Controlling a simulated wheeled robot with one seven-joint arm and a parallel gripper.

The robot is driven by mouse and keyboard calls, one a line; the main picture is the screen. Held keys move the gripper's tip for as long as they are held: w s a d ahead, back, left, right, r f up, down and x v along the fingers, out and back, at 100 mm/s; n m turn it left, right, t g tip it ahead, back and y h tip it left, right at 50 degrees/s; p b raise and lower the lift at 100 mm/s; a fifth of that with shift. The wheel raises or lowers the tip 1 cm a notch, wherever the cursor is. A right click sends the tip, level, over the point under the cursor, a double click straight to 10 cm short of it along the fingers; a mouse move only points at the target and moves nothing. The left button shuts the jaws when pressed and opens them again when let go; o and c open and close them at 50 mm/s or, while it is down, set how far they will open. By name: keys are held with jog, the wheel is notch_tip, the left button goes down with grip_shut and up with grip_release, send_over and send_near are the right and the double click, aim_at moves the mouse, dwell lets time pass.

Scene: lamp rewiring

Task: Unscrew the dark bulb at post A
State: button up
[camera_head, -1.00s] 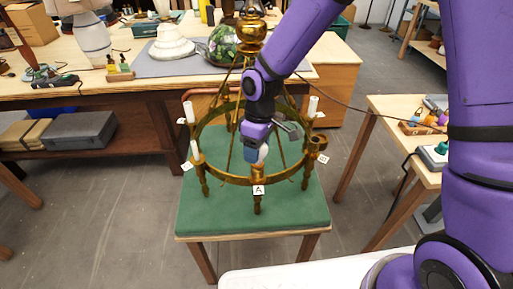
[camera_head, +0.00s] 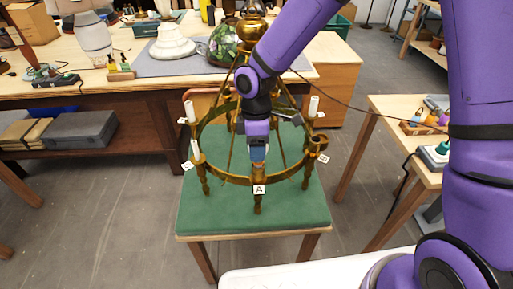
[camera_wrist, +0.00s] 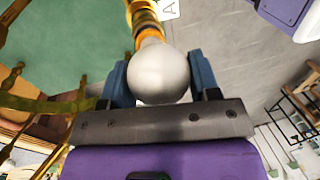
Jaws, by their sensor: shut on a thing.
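The brass ring chandelier (camera_head: 225,179) stands on a green-topped table. Post A is at its front, marked by a white tag with the letter A (camera_head: 259,189); the tag also shows in the wrist view (camera_wrist: 168,8). My gripper (camera_head: 258,155) is over post A. In the wrist view the bulb (camera_wrist: 160,73) is a pale grey globe, seated at the end of the brass post (camera_wrist: 147,22). The blue fingers of my gripper (camera_wrist: 160,80) are on both sides of the bulb, shut on it. In the head view the bulb is mostly hidden by my gripper.
White candle-like sleeves (camera_head: 190,112) stand on other posts of the ring. Post B (camera_head: 322,158) at the right has an empty-looking brass cup. A side table (camera_head: 385,135) stands at the right, and a long workbench (camera_head: 110,90) stands behind.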

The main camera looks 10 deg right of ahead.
jog(key=shift+r, duration=2.1)
